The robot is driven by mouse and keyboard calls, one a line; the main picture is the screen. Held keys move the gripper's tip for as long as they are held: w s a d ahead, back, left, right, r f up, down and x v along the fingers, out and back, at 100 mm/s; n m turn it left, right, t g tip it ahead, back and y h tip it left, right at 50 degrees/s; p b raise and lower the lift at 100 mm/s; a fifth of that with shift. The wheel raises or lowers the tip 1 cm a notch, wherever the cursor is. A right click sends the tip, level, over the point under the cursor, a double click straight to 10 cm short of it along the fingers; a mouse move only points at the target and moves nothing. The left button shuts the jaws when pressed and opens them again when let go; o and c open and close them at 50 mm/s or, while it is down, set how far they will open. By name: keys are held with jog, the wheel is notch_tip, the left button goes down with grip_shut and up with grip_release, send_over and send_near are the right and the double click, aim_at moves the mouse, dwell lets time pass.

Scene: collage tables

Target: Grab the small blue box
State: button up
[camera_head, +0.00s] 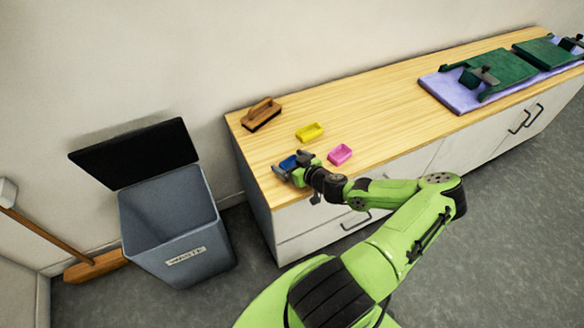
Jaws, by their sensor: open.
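The small blue box (289,162) lies on the wooden counter near its left front corner. My gripper (292,164) is open at the blue box, with dark fingers on either side of it in this view. The gripper and wrist hide part of the box. I cannot tell whether the fingers touch it.
A yellow box (310,132) and a pink box (340,154) stand close by on the counter (385,110). A brown brush (262,114) lies behind to the left. A grey open bin (172,230) stands left of the counter. Green clamped pieces (490,75) lie on a purple mat (455,97) at right.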

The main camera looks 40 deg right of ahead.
jog(key=c, duration=1)
jog(key=shift+c, duration=0.2)
